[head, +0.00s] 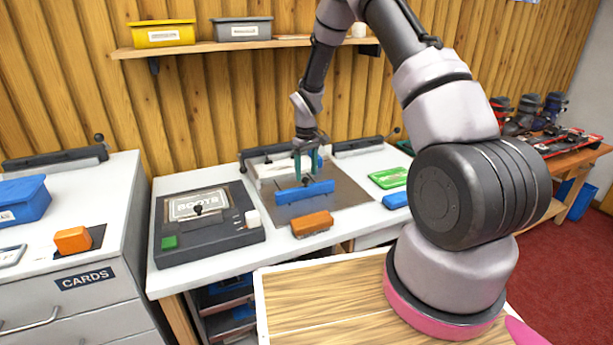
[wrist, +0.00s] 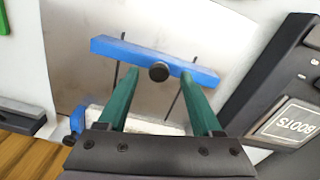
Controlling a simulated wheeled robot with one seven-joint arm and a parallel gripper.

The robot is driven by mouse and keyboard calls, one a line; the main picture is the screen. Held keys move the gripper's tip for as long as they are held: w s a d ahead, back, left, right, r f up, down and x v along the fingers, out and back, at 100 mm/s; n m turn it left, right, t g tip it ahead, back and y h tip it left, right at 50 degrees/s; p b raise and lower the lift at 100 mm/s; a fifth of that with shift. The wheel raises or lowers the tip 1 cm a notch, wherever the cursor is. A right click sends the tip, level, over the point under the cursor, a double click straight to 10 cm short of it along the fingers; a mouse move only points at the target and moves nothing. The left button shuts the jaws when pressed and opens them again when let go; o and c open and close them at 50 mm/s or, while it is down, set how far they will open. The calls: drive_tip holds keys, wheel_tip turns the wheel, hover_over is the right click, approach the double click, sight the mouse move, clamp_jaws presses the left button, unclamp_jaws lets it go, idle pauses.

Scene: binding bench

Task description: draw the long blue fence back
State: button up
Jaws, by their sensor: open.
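The long blue fence (head: 308,192) lies across a grey-brown plate (head: 345,190) on the white bench. It also shows in the wrist view (wrist: 115,50), lying over two thin dark slots in the plate. A round black knob (wrist: 159,72) stands at its middle. My gripper (head: 306,170) is over the fence, pointing down, with green fingers. In the wrist view my gripper (wrist: 160,76) is open, one finger on each side of the knob, with gaps between. Nothing is held. I cannot tell the exact height of the fingertips relative to the knob.
A dark machine labelled BOOTS (head: 205,225) stands left of the plate. An orange block (head: 312,224) sits at the bench's front edge. A green tray (head: 388,178) and a blue block (head: 396,200) lie to the right. A smaller blue part (wrist: 76,122) is behind the plate.

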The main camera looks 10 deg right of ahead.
wheel_tip(320, 180, up, 9)
idle(0.3)
wheel_tip(320, 180, up, 12)
drive_tip(key=m+t, duration=0.2)
hover_over(307, 180)
drive_tip(key=s+d, duration=0.2)
drive_tip(key=s, duration=0.2)
drive_tip(key=s+d+r+m+t, duration=0.1)
drive_tip(key=s+r+m, duration=0.1)
drive_tip(key=s+r, duration=0.65)
drive_tip(key=s+d+r+m+t+y, duration=0.1)
drive_tip(key=s+r+m+t, duration=0.1)
drive_tip(key=s+r, duration=0.3)
drive_tip(key=s+d+r+m+t+y, duration=0.1)
drive_tip(key=s+r, duration=0.5)
drive_tip(key=s, duration=0.8)
drive_tip(key=shift+m+t, duration=0.6)
drive_tip(key=shift+m, duration=0.4)
